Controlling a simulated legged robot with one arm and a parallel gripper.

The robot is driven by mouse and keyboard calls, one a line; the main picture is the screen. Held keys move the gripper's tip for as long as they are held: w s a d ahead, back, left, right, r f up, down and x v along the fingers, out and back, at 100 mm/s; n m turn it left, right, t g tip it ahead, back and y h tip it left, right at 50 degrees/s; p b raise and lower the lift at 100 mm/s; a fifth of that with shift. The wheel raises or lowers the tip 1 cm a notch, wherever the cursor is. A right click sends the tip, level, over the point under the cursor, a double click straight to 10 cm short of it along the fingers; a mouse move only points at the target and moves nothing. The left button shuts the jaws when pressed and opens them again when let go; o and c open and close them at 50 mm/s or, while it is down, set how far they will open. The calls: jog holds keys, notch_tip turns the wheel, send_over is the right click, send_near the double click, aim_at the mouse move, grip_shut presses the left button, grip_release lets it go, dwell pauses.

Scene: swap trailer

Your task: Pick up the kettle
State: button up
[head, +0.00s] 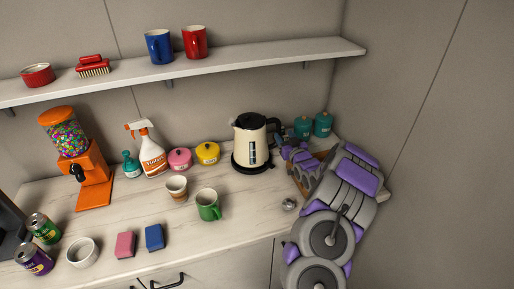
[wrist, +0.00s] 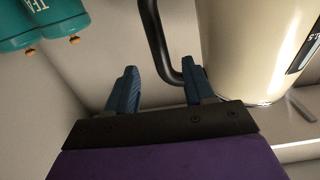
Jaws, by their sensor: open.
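The cream kettle (head: 251,146) with a black lid and black base stands upright on the counter near the back wall. Its dark handle is on its right side, partly hidden by my arm in the head view. In the wrist view the kettle body (wrist: 255,45) fills the right side, and the black handle (wrist: 158,45) hangs down from the top. My gripper (wrist: 160,88) is open, with its two blue fingers apart. The lower bend of the handle lies near the right finger; I cannot tell whether they touch. My gripper (head: 288,148) is right of the kettle in the head view.
Teal canisters (head: 322,124) stand behind my arm in the right corner. A shelf (head: 220,62) runs above.

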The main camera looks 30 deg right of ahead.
aim_at(279, 130)
jog(key=shift+b+x, duration=0.45)
jog(key=shift+x, duration=2.9)
jog(key=shift+a, duration=0.1)
jog(key=shift+c, duration=0.2)
grip_shut()
jog(key=shift+r, duration=0.1)
